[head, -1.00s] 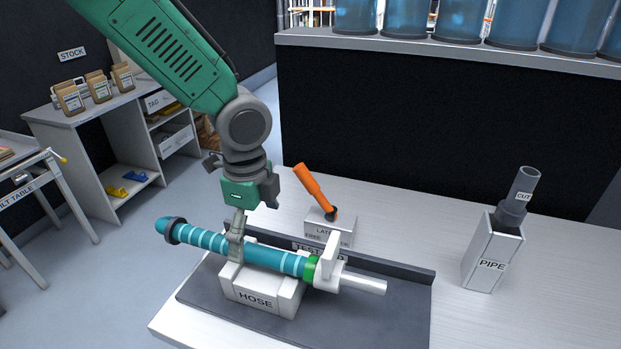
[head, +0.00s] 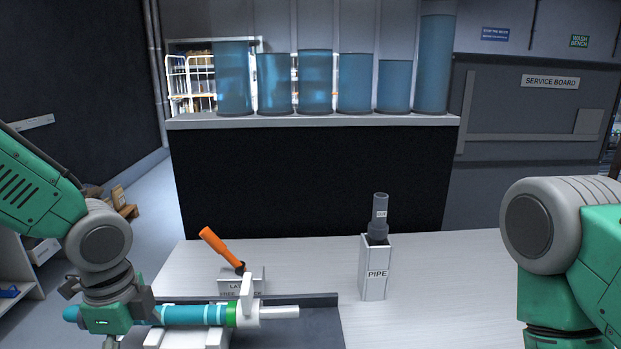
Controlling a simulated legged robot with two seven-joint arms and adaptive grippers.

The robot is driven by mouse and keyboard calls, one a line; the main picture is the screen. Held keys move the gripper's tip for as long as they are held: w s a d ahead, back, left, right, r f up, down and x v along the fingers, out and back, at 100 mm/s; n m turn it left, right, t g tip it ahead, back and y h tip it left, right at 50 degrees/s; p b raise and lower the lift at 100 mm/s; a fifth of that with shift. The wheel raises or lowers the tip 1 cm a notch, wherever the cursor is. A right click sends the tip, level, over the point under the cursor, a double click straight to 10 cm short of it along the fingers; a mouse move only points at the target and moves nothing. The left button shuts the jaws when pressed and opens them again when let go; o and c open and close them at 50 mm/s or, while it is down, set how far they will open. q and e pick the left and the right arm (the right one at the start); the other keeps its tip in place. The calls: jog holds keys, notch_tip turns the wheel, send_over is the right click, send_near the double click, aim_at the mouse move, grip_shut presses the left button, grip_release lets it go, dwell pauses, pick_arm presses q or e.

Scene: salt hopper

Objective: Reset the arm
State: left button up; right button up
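My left arm comes in from the left, and its green wrist is over the left part of a teal hose (head: 190,315).
An orange lever (head: 221,248) leans up-left from a white latch block (head: 241,283). A white pipe holder (head: 374,283) carries a grey pipe (head: 380,218). The table (head: 450,270) is clear right of the holder. Blue tanks (head: 315,80) stand on a ledge behind.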

pick_arm(q)
jog(key=s+d+f+n+g+h, duration=0.1)
jog(key=s+d+f+n, duration=0.1)
jog(key=s+f+n, duration=0.5)
jog(key=s+d+f+n+h, duration=0.15)
jog(key=s+f, duration=0.35)
jog(key=f, duration=0.5)
jog(key=s+a+f+n+y, duration=0.1)
jog(key=s+a+f+n, duration=0.35)
jog(key=s, duration=0.25)
jog(key=s+a+f+n+y, duration=0.2)
jog(key=s+a+f+n, duration=0.15)
jog(key=s+n, duration=0.2)
notch_tip(320, 180, down, 8)
jog(key=w+d+m+t+b, duration=0.1)
jog(key=w+d+b, duration=0.1)
jog(key=b, duration=0.6)
jog(key=shift+w+f+m+t, duration=0.2)
jog(key=shift+w+m+t, duration=0.05)
jog(key=shift+m+t, duration=0.1)
pick_arm(e)
notch_tip(320, 180, down, 8)
jog(key=shift+s+a+f, duration=0.15)
jog(key=shift+s+a, duration=0.05)
jog(key=shift+s, duration=0.2)
